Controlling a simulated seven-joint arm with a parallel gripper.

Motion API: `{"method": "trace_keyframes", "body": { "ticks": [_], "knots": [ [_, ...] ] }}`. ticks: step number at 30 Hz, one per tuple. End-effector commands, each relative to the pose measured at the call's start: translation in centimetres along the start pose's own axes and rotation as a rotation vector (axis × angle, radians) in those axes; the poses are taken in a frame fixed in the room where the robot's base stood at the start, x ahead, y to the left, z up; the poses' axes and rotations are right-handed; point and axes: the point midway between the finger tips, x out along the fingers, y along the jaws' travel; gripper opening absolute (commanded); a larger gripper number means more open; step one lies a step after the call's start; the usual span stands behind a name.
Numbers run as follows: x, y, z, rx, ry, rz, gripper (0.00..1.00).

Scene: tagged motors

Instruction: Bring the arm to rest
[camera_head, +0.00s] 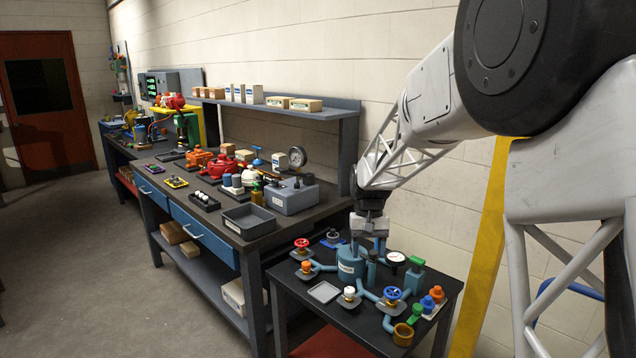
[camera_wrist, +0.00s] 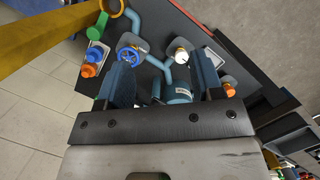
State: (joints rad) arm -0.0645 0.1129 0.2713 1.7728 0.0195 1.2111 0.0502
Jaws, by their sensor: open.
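My gripper (camera_head: 368,244) points down over the small dark table (camera_head: 320,318) on the right in the head view. In the wrist view its two fingers (camera_wrist: 165,76) are spread apart, with nothing held between them. Below it is a teal tank with pipes (camera_head: 350,268), which also shows behind the fingers in the wrist view (camera_wrist: 178,90). I cannot tell how much gap lies between the fingertips and the tank. My arm reaches in from the upper right and is bent down at the wrist.
Around the tank are a red valve (camera_head: 301,243), a blue valve (camera_head: 392,293), a white-knobbed valve (camera_head: 349,292), a gauge (camera_head: 396,257) and a grey tray (camera_head: 324,292). The long workbench (camera_head: 165,172) with a grey bin (camera_head: 249,221) stands left. A yellow post (camera_head: 488,240) rises right.

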Motion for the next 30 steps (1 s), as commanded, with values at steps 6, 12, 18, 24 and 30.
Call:
{"method": "trace_keyframes", "body": {
  "ticks": [6, 12, 18, 24, 30],
  "knots": [
    [-1.9, 0.9, 5.3, 0.003, 0.055, -0.001, 0.61],
    [-3.1, 1.6, 10.1, 0.006, 0.104, -0.002, 0.61],
    [-3.7, 2.3, 14.8, 0.008, 0.151, -0.001, 0.61],
    [-3.8, 3.0, 19.5, 0.011, 0.199, -0.001, 0.61],
    [-3.5, 3.5, 24.1, 0.014, 0.247, 0.0, 0.61]
  ]
}}
